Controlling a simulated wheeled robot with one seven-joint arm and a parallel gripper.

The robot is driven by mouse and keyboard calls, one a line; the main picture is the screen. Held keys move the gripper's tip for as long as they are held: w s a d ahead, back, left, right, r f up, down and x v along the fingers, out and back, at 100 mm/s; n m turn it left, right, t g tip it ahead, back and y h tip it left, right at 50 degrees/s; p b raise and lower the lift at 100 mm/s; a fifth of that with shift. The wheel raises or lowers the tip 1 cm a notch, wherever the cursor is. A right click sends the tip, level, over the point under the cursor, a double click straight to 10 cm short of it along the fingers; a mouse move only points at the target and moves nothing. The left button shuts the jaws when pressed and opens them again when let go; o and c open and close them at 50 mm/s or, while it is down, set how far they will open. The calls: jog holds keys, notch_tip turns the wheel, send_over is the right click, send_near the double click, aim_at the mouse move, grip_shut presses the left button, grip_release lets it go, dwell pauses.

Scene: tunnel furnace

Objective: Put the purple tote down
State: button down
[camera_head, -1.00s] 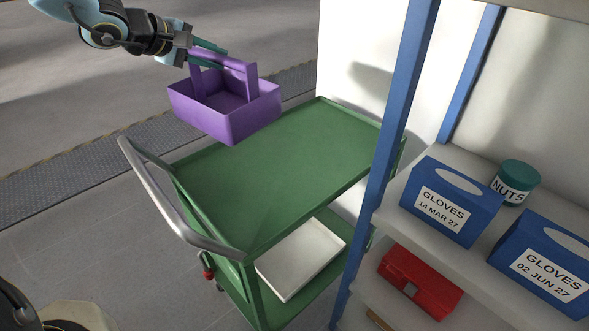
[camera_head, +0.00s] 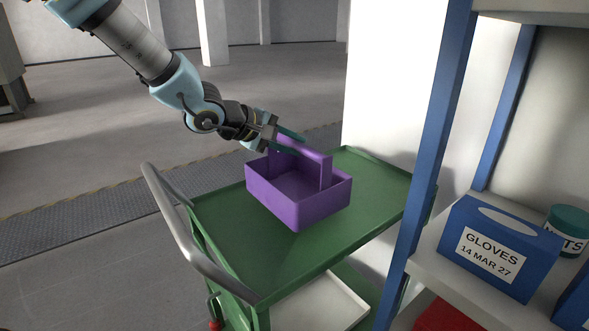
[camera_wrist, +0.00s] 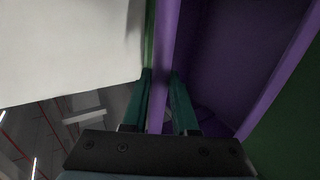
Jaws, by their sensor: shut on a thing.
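The purple tote (camera_head: 298,209) is an open box with a raised handle across it. In the head view it is upright over the middle of the green cart's top shelf (camera_head: 240,245). I cannot tell whether its base touches the shelf or hangs just above it. My gripper (camera_head: 289,139) is shut on the tote's handle from the upper left. In the wrist view my gripper (camera_wrist: 162,105) has its two teal fingers on either side of the purple handle bar, with the tote (camera_wrist: 225,60) beyond. The tote's underside is hidden.
The cart's grey push handle (camera_head: 180,225) stands at the left. A blue shelf post (camera_head: 432,150) rises close to the cart's right side. The rack holds a blue glove box (camera_head: 490,250) and a teal-lidded jar (camera_head: 568,222). A white tray (camera_head: 320,305) lies on the cart's lower shelf.

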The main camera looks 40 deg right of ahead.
jog(key=shift+f+b, duration=0.85)
jog(key=shift+f, duration=1.05)
jog(key=c, duration=0.7)
grip_release()
jog(key=p+v, duration=0.5)
jog(key=v, duration=0.7)
jog(key=shift+r, duration=0.2)
